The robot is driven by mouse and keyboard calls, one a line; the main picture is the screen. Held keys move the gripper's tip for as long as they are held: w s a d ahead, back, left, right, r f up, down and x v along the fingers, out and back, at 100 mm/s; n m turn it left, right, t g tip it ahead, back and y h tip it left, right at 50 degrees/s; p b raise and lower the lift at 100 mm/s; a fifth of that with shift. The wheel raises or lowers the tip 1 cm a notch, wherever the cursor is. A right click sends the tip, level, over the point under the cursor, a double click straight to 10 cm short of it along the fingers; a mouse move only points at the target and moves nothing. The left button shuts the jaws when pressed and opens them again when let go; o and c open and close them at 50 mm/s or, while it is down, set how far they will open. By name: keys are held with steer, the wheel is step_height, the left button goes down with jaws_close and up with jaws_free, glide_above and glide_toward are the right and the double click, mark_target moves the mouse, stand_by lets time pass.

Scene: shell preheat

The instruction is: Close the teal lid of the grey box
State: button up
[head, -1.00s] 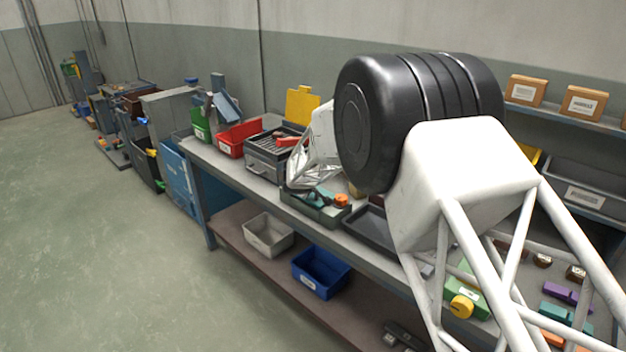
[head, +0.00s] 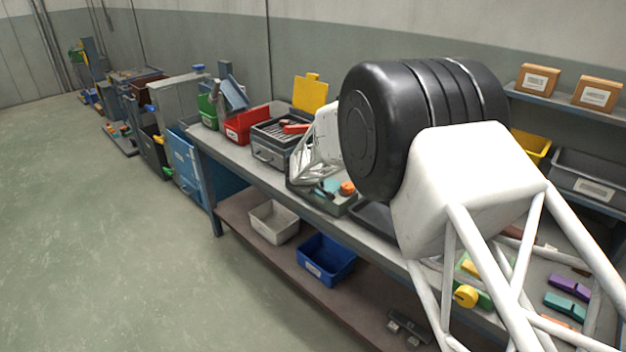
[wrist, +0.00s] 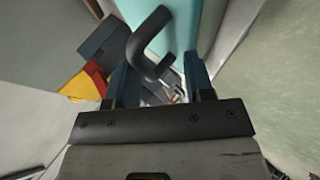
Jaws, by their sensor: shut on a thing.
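The teal lid (wrist: 172,22) fills the top middle of the wrist view as a light teal panel. A dark, bent bar handle (wrist: 147,42) stands out from it. My gripper (wrist: 163,80) shows its two dark blue fingers in the wrist view, with the lower part of the handle between them. It is shut on the handle; the exact contact is hard to make out. In the head view my arm's black joint and white links cover part of the bench, and I cannot make out the gripper or the teal lid. I cannot identify the grey box there with certainty.
On the bench, a grey case (head: 268,150) with a yellow panel (head: 310,93) stands beside a red bin (head: 247,124). A tray (head: 340,206) with small parts is near my arm. A blue bin (head: 327,260) and a grey bin (head: 273,222) sit below. The floor at left is clear.

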steer(key=shift+s+f, duration=0.35)
steer(key=shift+f, duration=0.4)
steer(key=shift+s+r, duration=0.25)
steer(key=shift+r, duration=0.1)
steer(key=w+r+v, duration=0.1)
steer(key=v, duration=0.6)
steer(key=shift+s, duration=0.2)
steer(key=shift+r, duration=0.2)
steer(key=s+d+r+m+g+h, duration=0.1)
steer(key=s+d+r+m+g, duration=0.15)
steer(key=s+d+r, duration=0.75)
steer(key=s+d+r+m+g+h, duration=0.1)
steer(key=s+d+r+m, duration=0.45)
steer(key=s, duration=0.55)
steer(key=s+d+r+m+g+y, duration=0.1)
steer(key=s+y, duration=0.1)
steer(key=s, duration=1.5)
steer(key=s+d+r+m+g+y, duration=0.1)
steer(key=s+d+m+g+y, duration=0.1)
steer(key=s, duration=1.5)
steer(key=shift+s+d+r+y, duration=0.15)
steer(key=shift+d+r+y, duration=0.15)
steer(key=shift+d+r, duration=0.1)
